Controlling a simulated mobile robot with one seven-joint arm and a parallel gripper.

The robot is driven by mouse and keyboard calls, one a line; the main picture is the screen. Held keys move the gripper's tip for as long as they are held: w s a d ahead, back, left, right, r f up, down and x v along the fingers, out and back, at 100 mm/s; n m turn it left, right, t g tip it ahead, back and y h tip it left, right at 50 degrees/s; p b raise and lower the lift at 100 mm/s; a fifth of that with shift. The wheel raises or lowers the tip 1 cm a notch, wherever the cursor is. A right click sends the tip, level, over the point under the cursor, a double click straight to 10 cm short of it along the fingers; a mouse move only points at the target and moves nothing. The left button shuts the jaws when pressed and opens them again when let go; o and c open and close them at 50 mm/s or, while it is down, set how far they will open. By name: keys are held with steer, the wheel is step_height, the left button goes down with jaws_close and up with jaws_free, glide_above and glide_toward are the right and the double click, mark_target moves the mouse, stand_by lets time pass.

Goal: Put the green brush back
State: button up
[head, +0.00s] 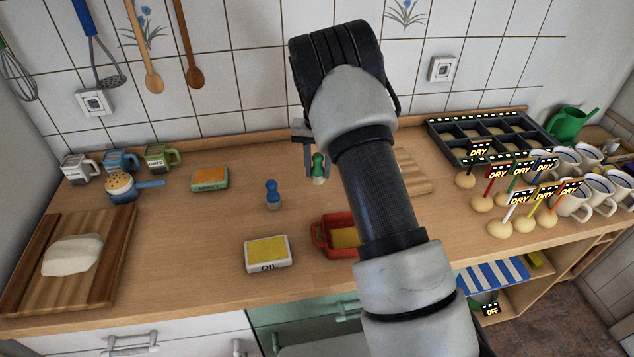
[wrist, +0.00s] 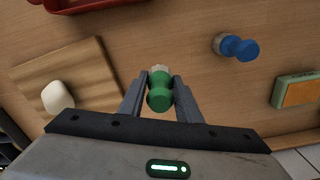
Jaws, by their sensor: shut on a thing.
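The green brush (head: 318,168) has a rounded green handle and pale bristles pointing down. My gripper (head: 314,158) is shut on its handle in the head view, near the middle of the counter. In the wrist view the green brush (wrist: 160,92) sits between the two fingers of my gripper (wrist: 160,96). I cannot tell whether its bristles touch the counter. A blue brush (head: 273,194) stands upright on the counter to the left of it, and it also shows in the wrist view (wrist: 236,46).
A green-orange box (head: 210,178), a white OIL dish (head: 267,253) and a red dish (head: 326,237) stand around. A cutting board with dough (head: 72,254) is at left. A wooden board (head: 413,176), partly behind my arm, and a black compartment tray (head: 440,139) are right. Bare counter lies between.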

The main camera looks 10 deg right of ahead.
mark_target(318, 181)
steer(key=shift+f, duration=2.6)
steer(key=o, duration=1.1)
steer(key=shift+c, duration=0.2)
